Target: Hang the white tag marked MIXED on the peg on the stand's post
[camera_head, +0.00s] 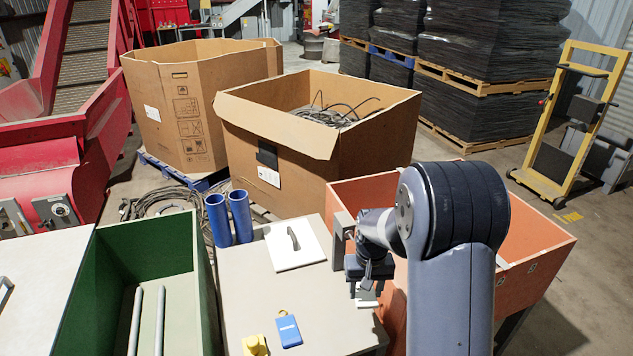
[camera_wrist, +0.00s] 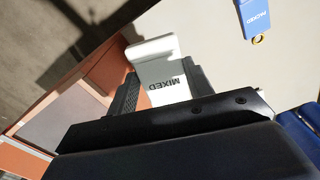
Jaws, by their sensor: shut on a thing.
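The white tag marked MIXED (camera_wrist: 162,75) is between the two fingers of my gripper (camera_wrist: 160,90) in the wrist view, its lettering upside down there. In the head view my gripper (camera_head: 362,285) points down over the right side of the pale bench top, shut on the white tag (camera_head: 367,298). Whether the tag touches the bench cannot be told. A grey upright frame (camera_head: 340,238) stands just behind my gripper; I cannot tell whether it is the stand's post. No peg can be made out in either view.
A blue tag (camera_head: 288,331) and a yellow object (camera_head: 254,345) lie on the bench top (camera_head: 240,285). A green bin (camera_head: 145,242) is left, an orange bin (camera_head: 540,250) right.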

